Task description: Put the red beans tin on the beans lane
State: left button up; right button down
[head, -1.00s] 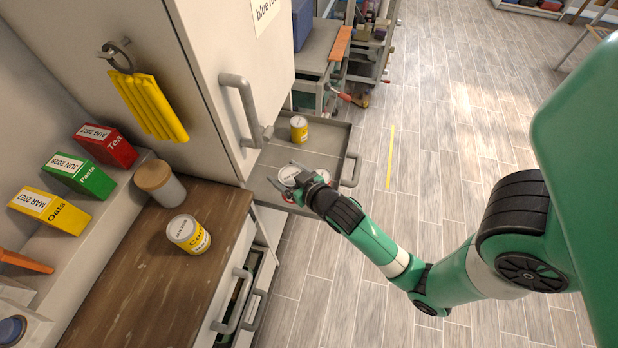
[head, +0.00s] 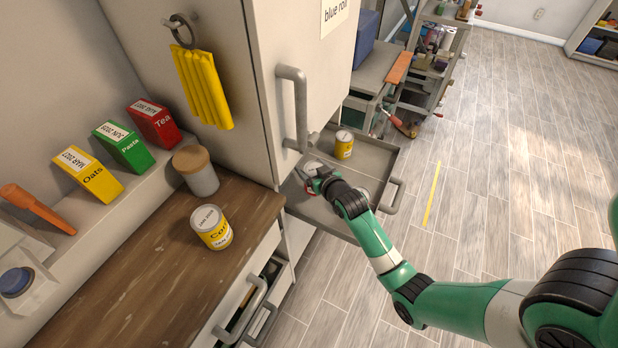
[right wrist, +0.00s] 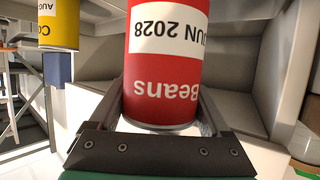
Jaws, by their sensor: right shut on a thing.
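The red beans tin (right wrist: 165,75) stands between the two fingers of my right gripper (right wrist: 165,120), which is shut on it. In the head view my right gripper (head: 316,182) is over the left part of a grey pull-out tray (head: 375,158), close to the cabinet door. There the tin's pale top (head: 312,167) shows beside the gripper and most of the tin is hidden. I cannot tell whether the tin touches the tray. I cannot read any lane label. My left gripper is not in view.
A yellow tin (head: 344,146) stands at the far side of the tray. Another yellow tin (head: 212,228) and a lidded jar (head: 196,172) are on the wooden counter (head: 150,270). The door handle (head: 293,105) juts out near my right gripper. The floor to the right is clear.

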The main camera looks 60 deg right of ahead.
jog(key=shift+w+d+f, duration=0.25)
jog(key=shift+d+f, duration=0.05)
jog(key=shift+f, duration=0.15)
jog(key=shift+w+d+f, duration=0.2)
jog(key=shift+d+f, duration=0.05)
jog(key=shift+f, duration=0.2)
jog(key=f, duration=0.1)
jog(key=f+b, duration=0.1)
jog(key=d+f+b, duration=0.1)
jog(key=shift+w+f, duration=0.25)
jog(key=shift+w, duration=0.15)
jog(key=shift+a+f, duration=0.1)
jog(key=shift+f, duration=0.3)
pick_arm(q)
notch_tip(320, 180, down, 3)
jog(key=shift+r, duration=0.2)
pick_arm(e)
jog(key=shift+r, duration=0.1)
